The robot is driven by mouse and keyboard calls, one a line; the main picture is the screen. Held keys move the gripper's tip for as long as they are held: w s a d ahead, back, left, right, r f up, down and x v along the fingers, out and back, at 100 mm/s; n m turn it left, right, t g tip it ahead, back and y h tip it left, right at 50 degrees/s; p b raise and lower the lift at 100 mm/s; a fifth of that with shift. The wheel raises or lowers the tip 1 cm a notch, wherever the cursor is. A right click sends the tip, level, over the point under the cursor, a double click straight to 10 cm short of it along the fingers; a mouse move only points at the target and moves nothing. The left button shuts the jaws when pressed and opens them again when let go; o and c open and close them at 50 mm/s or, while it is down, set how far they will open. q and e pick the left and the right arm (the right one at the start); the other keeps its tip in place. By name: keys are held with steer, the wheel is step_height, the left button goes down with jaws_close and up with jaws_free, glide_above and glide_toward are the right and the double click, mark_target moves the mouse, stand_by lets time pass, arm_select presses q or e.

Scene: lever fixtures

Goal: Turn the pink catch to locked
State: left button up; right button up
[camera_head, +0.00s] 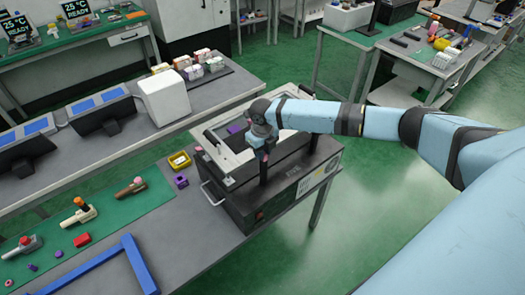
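A small pink part (267,150) shows right at my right gripper, on the upper front side of a black box fixture with a pale frame (232,182); it looks like the pink catch, but is mostly hidden by the gripper. My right gripper (263,153) points down over the box, at or very near this part. Its fingers are small and dark, and I cannot tell whether they are open or shut, or whether they touch the part. The catch's position cannot be read. My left gripper is not in view.
A green mat (105,208) holds several small lever pieces, one with a pink knob (139,181). A blue frame (88,264) lies in front. Open green floor is right of the bench.

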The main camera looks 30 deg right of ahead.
steer(key=shift+o, duration=1.4)
steer(key=shift+r, duration=0.15)
step_height(320, 180, up, 14)
steer(key=b, duration=0.2)
steer(key=shift+f, duration=0.25)
